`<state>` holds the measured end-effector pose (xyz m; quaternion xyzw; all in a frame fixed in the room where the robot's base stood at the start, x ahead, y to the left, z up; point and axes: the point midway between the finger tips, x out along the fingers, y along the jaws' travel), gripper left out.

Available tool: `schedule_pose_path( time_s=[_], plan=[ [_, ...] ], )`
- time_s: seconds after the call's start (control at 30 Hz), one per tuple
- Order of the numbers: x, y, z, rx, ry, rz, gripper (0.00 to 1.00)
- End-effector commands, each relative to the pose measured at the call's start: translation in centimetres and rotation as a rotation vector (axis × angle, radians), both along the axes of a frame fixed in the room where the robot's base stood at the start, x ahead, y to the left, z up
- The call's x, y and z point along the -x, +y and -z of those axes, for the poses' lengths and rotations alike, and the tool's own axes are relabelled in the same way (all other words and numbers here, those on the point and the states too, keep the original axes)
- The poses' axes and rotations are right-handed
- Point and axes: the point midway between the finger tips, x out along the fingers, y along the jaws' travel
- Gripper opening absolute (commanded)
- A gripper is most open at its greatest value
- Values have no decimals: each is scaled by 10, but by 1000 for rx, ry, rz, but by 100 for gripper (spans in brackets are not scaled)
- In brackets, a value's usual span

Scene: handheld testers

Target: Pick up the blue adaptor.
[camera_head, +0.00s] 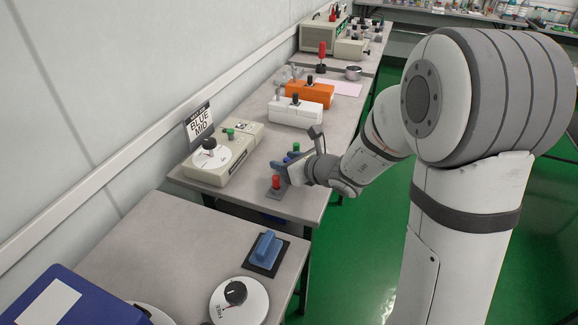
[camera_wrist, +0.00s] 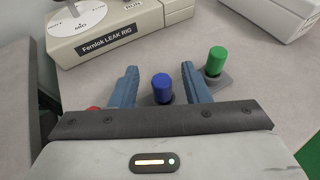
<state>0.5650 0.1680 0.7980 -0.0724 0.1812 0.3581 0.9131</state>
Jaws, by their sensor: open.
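The blue adaptor (camera_wrist: 162,86) is a small upright blue cylinder on a dark base, in the middle of the wrist view. My gripper (camera_wrist: 161,78) is open, with one blue finger to its left and one to its right. The adaptor stands between the fingers with a gap on each side. In the head view my gripper (camera_head: 283,167) is low over the table's right edge, and I cannot make out the blue adaptor there.
A green adaptor (camera_wrist: 216,61) stands just right of the right finger. A red one (camera_head: 276,182) stands on the near side, partly hidden in the wrist view. The beige leak rig (camera_head: 225,172) sits behind to the left. A white box (camera_head: 296,112) stands farther back.

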Motion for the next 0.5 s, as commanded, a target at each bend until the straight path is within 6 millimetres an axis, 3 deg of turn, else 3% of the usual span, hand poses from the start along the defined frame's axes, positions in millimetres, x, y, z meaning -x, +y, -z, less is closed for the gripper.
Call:
schedule_pose_path(
  time_s=[0.07, 0.5],
  plan=[
    [0, 0, 0, 0, 0, 0, 43],
    [1, 0, 0, 0, 0, -1, 7]
  ],
)
